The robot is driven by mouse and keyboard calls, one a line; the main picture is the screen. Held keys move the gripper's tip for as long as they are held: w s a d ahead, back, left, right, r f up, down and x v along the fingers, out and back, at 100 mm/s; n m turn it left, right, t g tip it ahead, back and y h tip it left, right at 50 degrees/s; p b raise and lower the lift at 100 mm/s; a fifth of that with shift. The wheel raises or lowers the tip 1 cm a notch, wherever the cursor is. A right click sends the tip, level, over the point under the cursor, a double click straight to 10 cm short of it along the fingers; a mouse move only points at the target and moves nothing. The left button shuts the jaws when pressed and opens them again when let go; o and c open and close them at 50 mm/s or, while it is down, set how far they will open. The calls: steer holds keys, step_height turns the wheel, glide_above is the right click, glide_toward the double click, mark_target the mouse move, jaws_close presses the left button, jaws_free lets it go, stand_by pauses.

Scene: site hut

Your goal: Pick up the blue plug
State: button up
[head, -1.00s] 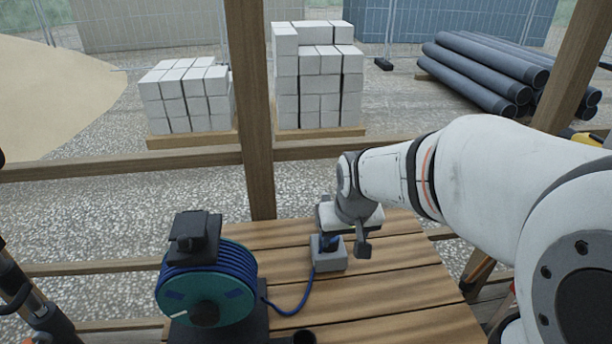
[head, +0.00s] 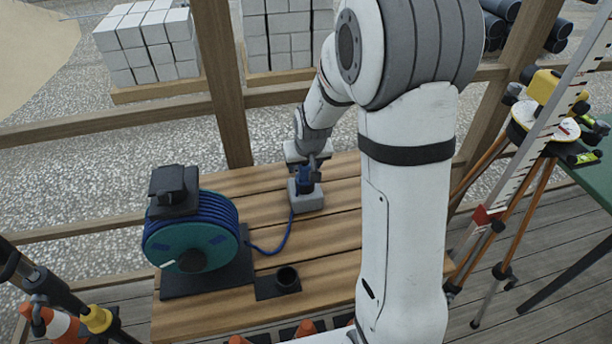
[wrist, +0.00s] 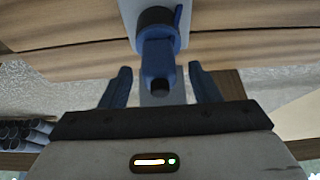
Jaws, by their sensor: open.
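The blue plug (head: 305,181) stands in a grey block (head: 308,202) on the wooden table. A blue cable (head: 278,246) runs from the block area to the reel. My gripper (head: 308,170) is directly above and behind the plug. In the wrist view the plug (wrist: 158,62) shows in the middle, seated in a dark round socket. My gripper's two blue fingers (wrist: 161,82) are open, one on each side of the plug, with a gap on both sides. In the head view my gripper partly hides the plug's top.
A blue cable reel (head: 190,243) stands on the table's left side. A small dark cup on a square base (head: 286,280) sits in front of the block. Wooden rails and a post (head: 219,80) rise behind. A tripod (head: 520,170) stands at the right.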

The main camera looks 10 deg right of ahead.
steer(key=shift+x, duration=1.15)
steer(key=shift+c, duration=0.4)
steer(key=c, duration=1.1)
